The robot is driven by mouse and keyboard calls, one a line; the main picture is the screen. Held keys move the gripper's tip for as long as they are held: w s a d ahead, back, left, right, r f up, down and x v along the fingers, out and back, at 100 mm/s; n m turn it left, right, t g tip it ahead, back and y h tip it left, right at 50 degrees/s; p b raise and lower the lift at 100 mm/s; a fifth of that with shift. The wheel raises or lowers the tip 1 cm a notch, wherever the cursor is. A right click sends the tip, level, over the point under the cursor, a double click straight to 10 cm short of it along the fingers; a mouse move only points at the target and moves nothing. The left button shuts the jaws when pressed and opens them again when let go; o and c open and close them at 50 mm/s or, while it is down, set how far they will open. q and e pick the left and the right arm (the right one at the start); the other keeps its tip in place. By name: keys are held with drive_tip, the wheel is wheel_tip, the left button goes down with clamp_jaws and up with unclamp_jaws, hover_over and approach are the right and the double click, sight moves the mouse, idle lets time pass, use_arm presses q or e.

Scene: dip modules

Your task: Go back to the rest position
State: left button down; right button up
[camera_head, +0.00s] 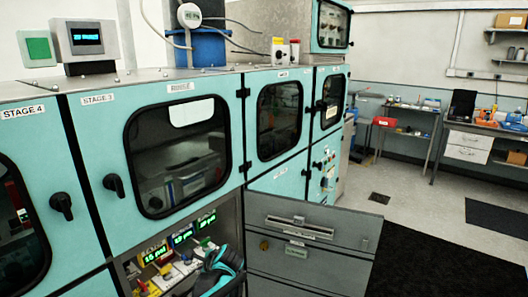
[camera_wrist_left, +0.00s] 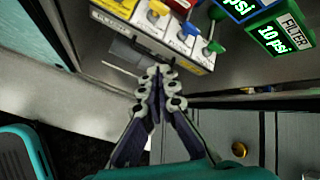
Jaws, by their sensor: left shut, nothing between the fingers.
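My left gripper (camera_wrist_left: 162,82) is shut and empty in the left wrist view, its fingertips together just below a white switch block (camera_wrist_left: 155,25) with red, yellow, blue and green toggle levers. I cannot tell whether the tips touch the block. In the head view my left gripper (camera_head: 215,262) shows in black and teal at the bottom, in front of the open bay with the levers and green-lit gauges (camera_head: 182,237). Its fingertips are hard to make out there. My right gripper is not in view.
An open grey door panel (camera_head: 310,237) stands out to the right of the bay. Teal cabinets with windows and black knobs (camera_head: 114,184) rise above and left. Open floor (camera_head: 400,203) and a workbench (camera_head: 490,127) lie to the right.

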use_arm(q)
drive_tip(key=s+r+n+h, duration=0.2)
drive_tip(key=s+r+n, duration=0.35)
drive_tip(key=s, duration=0.45)
drive_tip(key=s+d+n+h, duration=0.1)
drive_tip(key=s+n+h, duration=0.1)
drive_tip(key=s+n, duration=0.4)
drive_tip(key=s+d+n+h, duration=0.2)
drive_tip(key=s+n, duration=0.3)
drive_tip(key=s, duration=1.1)
drive_tip(key=shift+d+f+n+t, duration=0.25)
drive_tip(key=shift+d+n+t, duration=0.05)
drive_tip(key=shift+n+t, duration=0.1)
